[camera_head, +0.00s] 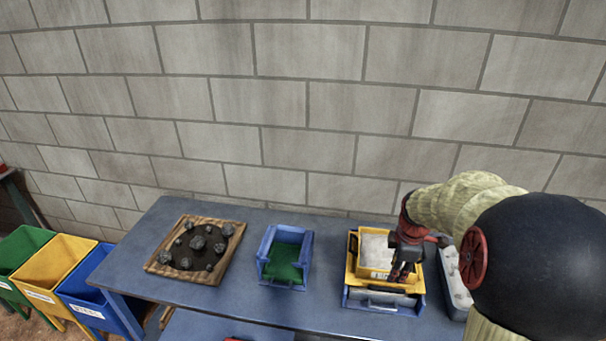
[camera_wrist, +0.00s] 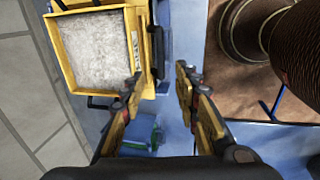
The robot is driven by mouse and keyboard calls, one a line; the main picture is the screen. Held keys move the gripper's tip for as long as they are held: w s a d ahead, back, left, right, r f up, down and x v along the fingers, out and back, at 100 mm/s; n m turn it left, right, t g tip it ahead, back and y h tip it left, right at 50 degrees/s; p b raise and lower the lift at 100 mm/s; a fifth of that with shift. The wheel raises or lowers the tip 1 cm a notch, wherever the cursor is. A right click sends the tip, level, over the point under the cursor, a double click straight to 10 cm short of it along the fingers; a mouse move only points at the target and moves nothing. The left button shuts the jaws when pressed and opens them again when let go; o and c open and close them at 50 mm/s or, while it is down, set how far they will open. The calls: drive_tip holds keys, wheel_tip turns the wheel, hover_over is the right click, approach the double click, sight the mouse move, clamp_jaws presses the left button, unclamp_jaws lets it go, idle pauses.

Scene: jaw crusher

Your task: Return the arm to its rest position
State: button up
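My gripper (camera_head: 398,275) is over the right part of the blue table, in front of the yellow box on the jaw crusher (camera_head: 383,298). It overlaps the front of that box in the head view. Nothing is held. The yellow box (camera_wrist: 63,48), filled with pale grey material, lies to the left of the fingers. My arm reaches in from the right, bent, and hides part of the table's right end.
A wooden tray (camera_head: 161,270) with dark rocks and a blue bin (camera_head: 267,247) with a green inside stand on the table (camera_head: 328,300). A grey-white block (camera_head: 454,285) is beside the crusher. Green, yellow and blue bins (camera_head: 96,300) stand left. A block wall (camera_head: 300,120) rises behind.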

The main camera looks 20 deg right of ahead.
drive_tip(key=s+a+r+m+t, duration=0.1)
drive_tip(key=s+a+r+m, duration=0.3)
drive_tip(key=a, duration=0.5)
drive_tip(key=s+a+r+m+t+b, duration=0.1)
drive_tip(key=s+a+r+m, duration=0.2)
drive_tip(key=a, duration=0.6)
drive_tip(key=s+a+r+m+t+y+b, duration=0.1)
drive_tip(key=s+a+r+m, duration=0.3)
drive_tip(key=s+a+r, duration=0.3)
drive_tip(key=shift+s+a+m+t, duration=0.15)
drive_tip(key=shift+a+m+t, duration=0.2)
drive_tip(key=shift+a, duration=0.75)
